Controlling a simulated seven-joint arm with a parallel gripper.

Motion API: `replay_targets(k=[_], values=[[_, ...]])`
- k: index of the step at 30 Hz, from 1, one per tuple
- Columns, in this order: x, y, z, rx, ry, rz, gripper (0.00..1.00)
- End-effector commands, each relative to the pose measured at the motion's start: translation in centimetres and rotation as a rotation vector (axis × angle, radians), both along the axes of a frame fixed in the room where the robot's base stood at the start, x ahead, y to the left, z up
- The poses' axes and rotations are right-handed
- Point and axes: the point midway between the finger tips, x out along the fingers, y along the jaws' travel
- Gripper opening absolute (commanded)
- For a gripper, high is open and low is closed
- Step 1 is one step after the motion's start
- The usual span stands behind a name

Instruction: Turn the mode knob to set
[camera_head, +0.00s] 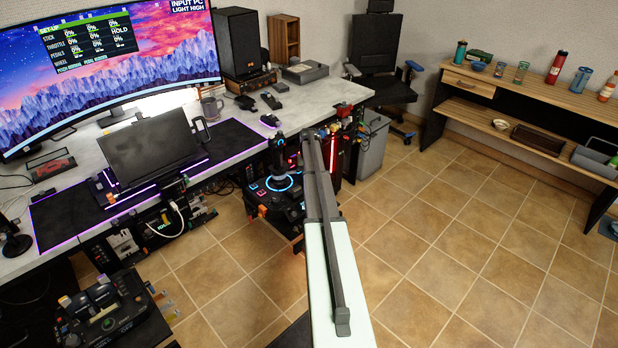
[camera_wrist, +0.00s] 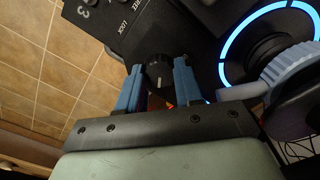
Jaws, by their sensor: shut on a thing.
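The mode knob (camera_wrist: 160,76) is a small black knob with a pale pointer line, seen in the wrist view on the dark joystick base (camera_wrist: 122,27). My gripper (camera_wrist: 158,84) has its two blue fingers on either side of the knob and is shut on it. I cannot tell which label the pointer lines up with. In the head view my arm reaches toward the joystick base (camera_head: 272,197), and the fingers and knob are hidden there.
The joystick (camera_head: 277,155) stands on the base; its blue glowing ring (camera_wrist: 228,62) is close to the right finger in the wrist view. The desk (camera_head: 335,92) with a monitor (camera_head: 110,65) is behind. A shelf (camera_head: 520,88) stands at right, with open tiled floor between.

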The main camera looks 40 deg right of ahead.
Motion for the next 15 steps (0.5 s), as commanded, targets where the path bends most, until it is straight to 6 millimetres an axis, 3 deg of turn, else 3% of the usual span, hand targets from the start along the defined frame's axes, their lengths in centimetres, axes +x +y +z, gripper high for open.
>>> replay_targets(k=[15], values=[[0.02, -0.04, 0.07, -0.001, -0.001, -0.093, 0.04]])
